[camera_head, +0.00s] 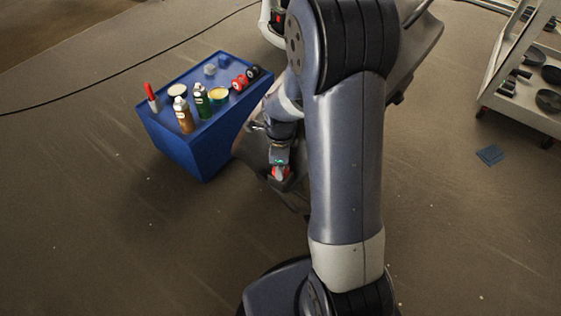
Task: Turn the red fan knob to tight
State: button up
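A small red part (287,172), which looks like the red fan knob, shows on the dark grey machine, just below the end of my arm. My gripper (280,172) is at this red part, pointing down, and covers some of it. A small green light shows on the wrist just above. The fingers are too small and too close to the red part to tell whether they are open, shut on it or only beside it. The knob's turn position cannot be read.
A blue cart (190,148) left of the gripper holds spray cans, tins, tape rolls and a red-capped marker. A grey shelf rack (522,112) with black weights stands far right. A blue cloth (490,154) lies on the floor. A black cable crosses upper left. Floor at lower left is clear.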

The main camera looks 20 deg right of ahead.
jog(key=shift+m, duration=0.6)
jog(key=o, duration=1)
jog(key=shift+w+r, duration=0.1)
